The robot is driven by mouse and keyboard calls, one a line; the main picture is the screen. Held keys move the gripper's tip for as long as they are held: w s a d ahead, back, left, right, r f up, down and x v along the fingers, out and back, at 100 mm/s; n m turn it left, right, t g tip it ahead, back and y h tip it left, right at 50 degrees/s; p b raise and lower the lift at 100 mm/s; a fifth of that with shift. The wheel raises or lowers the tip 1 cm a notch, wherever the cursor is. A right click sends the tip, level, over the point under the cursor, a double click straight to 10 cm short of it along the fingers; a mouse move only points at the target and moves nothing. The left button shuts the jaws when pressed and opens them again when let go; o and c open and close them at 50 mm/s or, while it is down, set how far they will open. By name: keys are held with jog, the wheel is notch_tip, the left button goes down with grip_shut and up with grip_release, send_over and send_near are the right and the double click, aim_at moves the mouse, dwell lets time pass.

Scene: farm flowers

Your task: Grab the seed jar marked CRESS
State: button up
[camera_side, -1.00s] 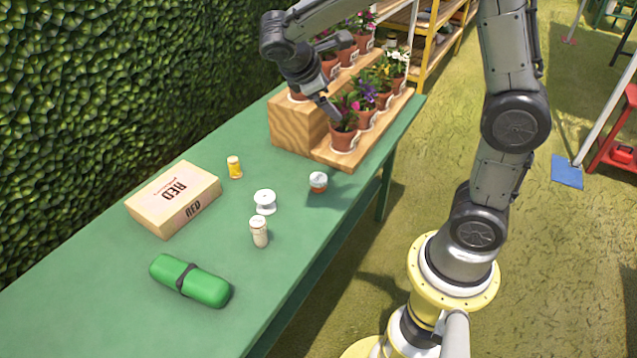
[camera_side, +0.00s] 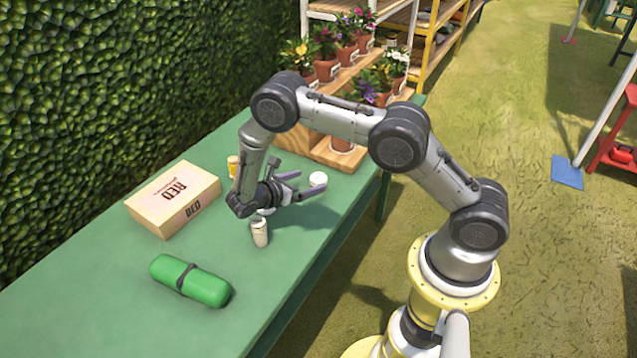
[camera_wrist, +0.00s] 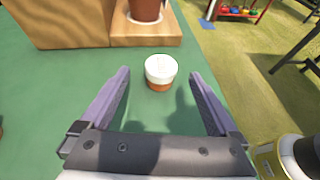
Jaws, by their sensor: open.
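A small jar with a white lid and orange-brown lower part (camera_side: 318,179) stands upright on the green table. It also shows in the wrist view (camera_wrist: 160,72), centred at the fingertips; no marking is readable. My gripper (camera_side: 311,182) is open, low over the table, its two fingers pointing at this jar with nothing held. I cannot tell whether the jar is between the tips or just ahead of them. A pale jar (camera_side: 260,234) stands in front of my wrist, and a yellow jar (camera_side: 233,165) stands behind it, partly hidden. The word CRESS is not readable on any jar.
A wooden flowerpot stand (camera_side: 322,152) is just beyond the white-lidded jar. A cardboard box marked RED (camera_side: 173,199) and a green case (camera_side: 190,281) lie to the left. A white spool is mostly hidden under my wrist. The near table edge is clear.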

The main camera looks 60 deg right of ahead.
aim_at(313, 182)
jog(key=x, duration=0.6)
jog(key=shift+s+a+f, duration=0.1)
jog(key=shift+f, duration=0.2)
jog(key=c, duration=1.4)
